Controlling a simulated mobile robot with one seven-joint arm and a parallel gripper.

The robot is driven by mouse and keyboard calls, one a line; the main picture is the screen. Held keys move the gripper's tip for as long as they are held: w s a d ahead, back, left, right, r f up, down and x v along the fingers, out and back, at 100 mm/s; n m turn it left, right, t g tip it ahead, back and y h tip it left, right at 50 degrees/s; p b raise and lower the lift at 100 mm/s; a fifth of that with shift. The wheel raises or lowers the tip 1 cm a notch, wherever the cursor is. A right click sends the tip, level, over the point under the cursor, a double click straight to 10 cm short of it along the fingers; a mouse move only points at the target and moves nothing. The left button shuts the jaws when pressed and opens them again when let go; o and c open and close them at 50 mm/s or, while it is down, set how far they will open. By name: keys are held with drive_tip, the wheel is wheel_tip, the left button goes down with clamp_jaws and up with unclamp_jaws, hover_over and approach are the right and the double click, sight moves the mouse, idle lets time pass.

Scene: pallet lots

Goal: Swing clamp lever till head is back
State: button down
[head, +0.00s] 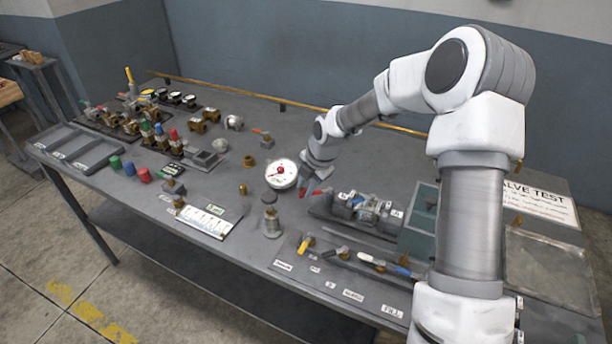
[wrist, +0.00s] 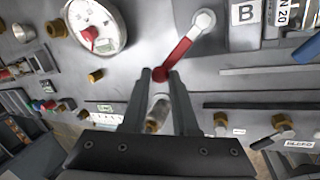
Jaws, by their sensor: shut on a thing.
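A red lever (wrist: 179,52) runs from between my fingertips up and right to a round silver end (wrist: 204,20) in the wrist view. My gripper (wrist: 161,76) is shut on the lever's free red end. In the head view, my gripper (head: 311,188) is low over the bench, beside the left end of a dark fixture (head: 322,208) that carries a valve body (head: 366,211) and labelled blocks. A bit of red shows at the fingers there. I cannot make out the clamp head clearly in either view.
A round white gauge (head: 281,173) stands just left of my gripper. A grey-topped fitting (head: 271,219) stands in front of it. A green-grey box (head: 418,232) is right of the fixture.

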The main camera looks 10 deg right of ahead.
drive_tip(key=shift+s+d+f+n+g+y+p, duration=0.1)
drive_tip(key=shift+s+d+n+g+y+p, duration=0.15)
drive_tip(key=shift+s+d+n+g+p, duration=0.75)
drive_tip(key=shift+s+d+f+n+t+y+p, duration=0.1)
drive_tip(key=shift+s+d+n+y+p, duration=0.35)
drive_tip(key=shift+n+p, duration=1.25)
drive_tip(key=shift+s+d+n+g+p, duration=0.5)
drive_tip(key=shift+s+n+p, duration=0.4)
drive_tip(key=shift+n, duration=1)
drive_tip(key=shift+s, duration=0.1)
drive_tip(key=c, duration=0.7)
unclamp_jaws()
